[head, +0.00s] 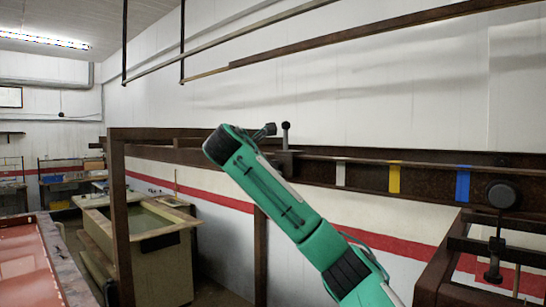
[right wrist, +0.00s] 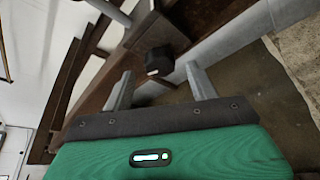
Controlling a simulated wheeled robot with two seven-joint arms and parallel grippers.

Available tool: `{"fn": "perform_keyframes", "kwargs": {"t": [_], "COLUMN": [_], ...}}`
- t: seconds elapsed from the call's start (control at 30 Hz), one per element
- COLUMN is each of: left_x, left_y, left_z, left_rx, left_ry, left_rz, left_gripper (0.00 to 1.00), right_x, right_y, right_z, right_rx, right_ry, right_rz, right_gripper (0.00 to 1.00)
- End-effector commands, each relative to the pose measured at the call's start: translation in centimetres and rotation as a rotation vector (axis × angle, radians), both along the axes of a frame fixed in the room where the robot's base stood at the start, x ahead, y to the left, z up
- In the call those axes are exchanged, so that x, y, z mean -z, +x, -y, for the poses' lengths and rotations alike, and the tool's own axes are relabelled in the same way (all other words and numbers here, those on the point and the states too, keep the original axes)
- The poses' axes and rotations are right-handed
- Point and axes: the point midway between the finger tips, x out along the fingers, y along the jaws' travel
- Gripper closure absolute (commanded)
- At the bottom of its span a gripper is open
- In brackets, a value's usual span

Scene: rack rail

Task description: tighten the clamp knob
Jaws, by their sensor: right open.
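A black clamp knob (right wrist: 160,60) with a small white mark on its face shows in the right wrist view, in front of a brown beam. My right gripper (right wrist: 159,72) is open, with one grey finger to each side of the picture around the knob's line. The knob appears just beyond the fingertips, and I see no clear contact. In the head view my green right arm (head: 285,205) reaches up to the rail (head: 370,174), beside a dark carriage with a ball-topped lever (head: 286,136). My left gripper is not in view.
The rail carries white (head: 340,173), yellow (head: 394,178) and blue (head: 462,184) bands. A round black disc (head: 502,195) sits at its right end, above a brown frame (head: 436,265). A brown post (head: 121,220) and a tank (head: 165,265) stand left.

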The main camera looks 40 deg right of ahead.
Motion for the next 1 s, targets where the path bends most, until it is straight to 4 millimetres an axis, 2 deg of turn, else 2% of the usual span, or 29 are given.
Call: {"fn": "perform_keyframes", "kwargs": {"t": [0.03,0.3,0.63,0.67,0.87,0.9,1.0], "left_x": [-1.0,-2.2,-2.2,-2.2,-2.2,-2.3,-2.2], "left_y": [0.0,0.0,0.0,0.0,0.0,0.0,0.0], "left_z": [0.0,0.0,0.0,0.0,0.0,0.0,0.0], "left_rx": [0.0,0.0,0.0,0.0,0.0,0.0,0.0], "left_ry": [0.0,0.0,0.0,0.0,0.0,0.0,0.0], "left_rz": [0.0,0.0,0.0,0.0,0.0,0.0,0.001], "left_gripper": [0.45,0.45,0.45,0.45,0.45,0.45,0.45], "right_x": [-0.3,0.9,1.2,1.2,1.2,1.2,1.2], "right_y": [0.1,1.1,1.2,1.2,1.2,1.2,1.2], "right_z": [0.6,3.0,3.4,3.4,3.4,3.4,3.4], "right_rx": [0.001,0.0,-0.001,-0.001,-0.001,-0.001,-0.001], "right_ry": [-0.002,0.0,0.0,0.001,0.001,0.001,0.0], "right_rz": [-0.002,-0.001,0.0,0.001,0.001,0.001,0.003], "right_gripper": [0.41,0.41,0.41,0.43,0.82,0.86,0.86]}}
